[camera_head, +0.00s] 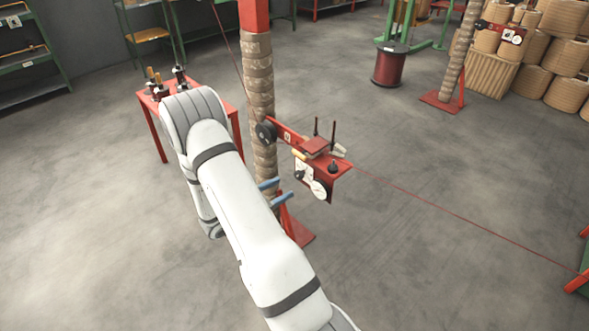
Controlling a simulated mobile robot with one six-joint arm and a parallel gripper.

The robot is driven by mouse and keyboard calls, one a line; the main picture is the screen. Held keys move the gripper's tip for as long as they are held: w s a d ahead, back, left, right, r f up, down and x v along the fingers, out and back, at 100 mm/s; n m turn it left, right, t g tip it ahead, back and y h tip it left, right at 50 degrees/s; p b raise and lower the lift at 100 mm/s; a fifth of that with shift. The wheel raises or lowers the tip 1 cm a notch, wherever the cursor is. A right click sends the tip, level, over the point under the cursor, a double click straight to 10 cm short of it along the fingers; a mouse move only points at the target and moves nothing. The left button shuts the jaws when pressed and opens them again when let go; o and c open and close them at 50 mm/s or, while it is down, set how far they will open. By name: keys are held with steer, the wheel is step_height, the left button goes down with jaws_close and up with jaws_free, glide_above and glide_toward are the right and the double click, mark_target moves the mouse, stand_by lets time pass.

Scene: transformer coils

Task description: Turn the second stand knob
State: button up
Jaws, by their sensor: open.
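The nearer stand is a wrapped column (262,100) with a red bracket (325,168) on its right side. The bracket carries a white dial (318,189), a small black knob (299,174) on its front face and another black knob (333,167) on top. A farther stand (455,65) at the upper right has a similar red bracket (497,30) with small dark knobs. The frame does not tell which stand counts as the second. My gripper (277,191) shows two blue fingers, apart and empty, left of and slightly below the nearer bracket's front knob. My arm hides the gripper's body.
A thin red wire (440,205) runs from the nearer bracket to the right. Two black upright pins (325,132) rise from the bracket. A red table (155,125) stands behind my arm. A dark red spool (390,65) stands at the back. Floor at the lower right is clear.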

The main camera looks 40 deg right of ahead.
mark_target(297, 177)
steer(key=shift+n+t, duration=0.8)
steer(key=shift+n, duration=0.1)
steer(key=d, duration=0.2)
steer(key=w+d+f+p, duration=0.1)
steer(key=d, duration=0.2)
steer(key=w+d, duration=0.1)
steer(key=d, duration=0.2)
steer(key=shift+f+p, duration=0.15)
steer(key=shift+p, duration=0.25)
steer(key=c, duration=0.9)
steer(key=shift+n+b, duration=0.3)
steer(key=shift+n, duration=0.2)
steer(key=shift+c, duration=0.2)
steer(key=shift+a, duration=0.1)
